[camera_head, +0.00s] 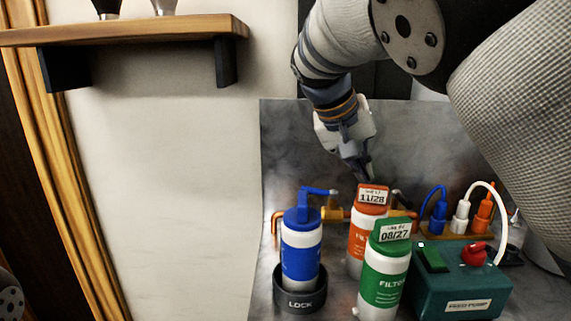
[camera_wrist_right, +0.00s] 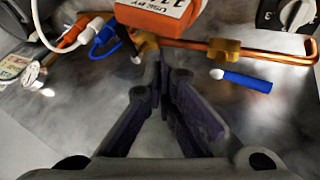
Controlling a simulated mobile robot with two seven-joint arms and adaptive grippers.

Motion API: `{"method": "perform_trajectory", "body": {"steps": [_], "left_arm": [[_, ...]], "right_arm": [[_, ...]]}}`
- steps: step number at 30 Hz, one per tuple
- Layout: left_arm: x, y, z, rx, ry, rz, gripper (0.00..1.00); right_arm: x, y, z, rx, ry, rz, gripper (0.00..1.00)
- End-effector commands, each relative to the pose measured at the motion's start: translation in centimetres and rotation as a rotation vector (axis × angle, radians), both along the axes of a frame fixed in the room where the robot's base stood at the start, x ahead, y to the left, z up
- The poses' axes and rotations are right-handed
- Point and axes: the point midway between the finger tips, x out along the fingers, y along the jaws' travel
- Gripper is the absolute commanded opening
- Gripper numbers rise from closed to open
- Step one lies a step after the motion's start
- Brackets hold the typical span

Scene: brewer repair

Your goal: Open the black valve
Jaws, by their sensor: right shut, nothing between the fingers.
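The black valve lever (camera_head: 402,199) shows behind the orange filter, at the right part of the copper pipe. In the right wrist view the black lever (camera_wrist_right: 128,46), with a pale tip, lies just left of my fingertips. My right gripper (camera_head: 366,172) points down above the pipe, behind the orange filter. In its own wrist view the right gripper (camera_wrist_right: 163,62) has its fingers together and holds nothing. I cannot tell whether the fingertips touch the lever. My left gripper is not in view.
A blue valve lever (camera_wrist_right: 245,81) sits on the copper pipe (camera_wrist_right: 270,56). Orange (camera_head: 358,240), green (camera_head: 385,280) and blue (camera_head: 301,255) filters stand in front. A green pump box (camera_head: 460,285) and cabled plugs (camera_head: 461,217) are at right. A wooden shelf (camera_head: 130,30) hangs upper left.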

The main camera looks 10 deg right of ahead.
Motion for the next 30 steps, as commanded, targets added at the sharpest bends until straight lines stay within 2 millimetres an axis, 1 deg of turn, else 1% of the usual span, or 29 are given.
{"method": "perform_trajectory", "body": {"steps": [1,6,9,12,16,20,30], "left_arm": [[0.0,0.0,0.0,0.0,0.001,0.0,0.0],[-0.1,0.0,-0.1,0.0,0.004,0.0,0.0],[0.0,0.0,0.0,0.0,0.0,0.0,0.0],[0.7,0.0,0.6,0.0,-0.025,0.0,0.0],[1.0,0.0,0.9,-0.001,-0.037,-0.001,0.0],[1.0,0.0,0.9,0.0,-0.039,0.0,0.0],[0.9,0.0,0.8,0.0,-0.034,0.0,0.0]], "right_arm": [[0.2,-0.6,-1.1,0.001,0.005,-0.003,0.0],[1.0,-2.6,-4.2,0.0,0.005,-0.003,0.0],[1.4,-3.7,-5.6,0.0,0.001,-0.003,0.0],[0.8,-5.4,-5.3,0.001,-0.007,-0.003,0.0],[0.5,-6.7,-5.6,0.0,-0.005,-0.003,0.0],[0.4,-7.1,-5.9,-0.001,-0.003,0.0,0.0],[0.5,-7.1,-6.1,0.0,0.001,-0.002,0.0]]}}
